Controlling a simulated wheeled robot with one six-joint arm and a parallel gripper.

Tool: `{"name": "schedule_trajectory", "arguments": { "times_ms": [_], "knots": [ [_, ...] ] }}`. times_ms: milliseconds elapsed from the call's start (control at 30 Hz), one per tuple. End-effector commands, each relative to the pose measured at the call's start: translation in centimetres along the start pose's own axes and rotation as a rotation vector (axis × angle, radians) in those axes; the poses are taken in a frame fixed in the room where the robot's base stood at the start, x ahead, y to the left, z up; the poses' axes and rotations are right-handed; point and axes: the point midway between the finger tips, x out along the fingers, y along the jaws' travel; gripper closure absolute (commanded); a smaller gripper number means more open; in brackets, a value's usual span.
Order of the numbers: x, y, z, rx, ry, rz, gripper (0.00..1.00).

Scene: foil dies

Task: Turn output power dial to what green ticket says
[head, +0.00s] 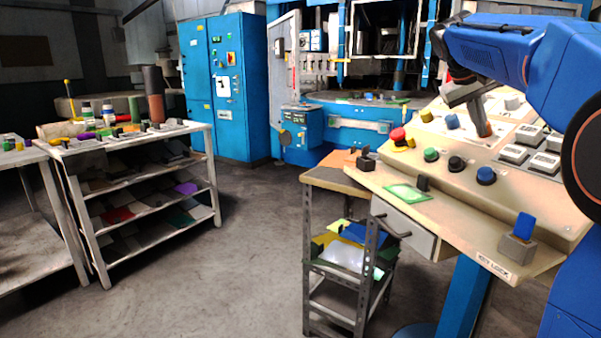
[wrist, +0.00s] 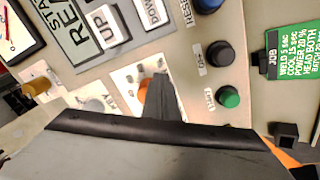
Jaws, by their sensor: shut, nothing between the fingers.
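The green ticket (wrist: 291,62) is at the right of the wrist view; its white text includes a line that seems to read POWER 20 %. In the head view it lies flat on the console's front ledge (head: 407,193). My gripper (wrist: 160,92) is shut and empty, pointing down at the panel. In the head view it is over the sloping console (head: 481,122). An orange knob (wrist: 143,88) on a white plate shows just left of my fingers and is partly hidden by them. I cannot read its label or setting, or tell if the fingers touch it.
A yellow knob (wrist: 36,87), black button (wrist: 220,53) and green button (wrist: 228,97) sit around my gripper. A red mushroom button (head: 398,135) and blue key (head: 523,225) stand up from the console. White push buttons (head: 514,153) lie right of my gripper.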

Motion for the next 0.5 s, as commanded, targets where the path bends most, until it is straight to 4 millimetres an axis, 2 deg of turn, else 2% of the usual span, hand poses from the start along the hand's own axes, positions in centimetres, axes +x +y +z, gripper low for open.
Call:
{"name": "schedule_trajectory", "arguments": {
  "times_ms": [233, 500],
  "knots": [
    [-0.5, -0.1, 0.3, 0.000, 0.001, 0.000, 1.00],
    [-3.1, -0.1, 0.3, 0.001, 0.000, 0.000, 1.00]
  ]
}}
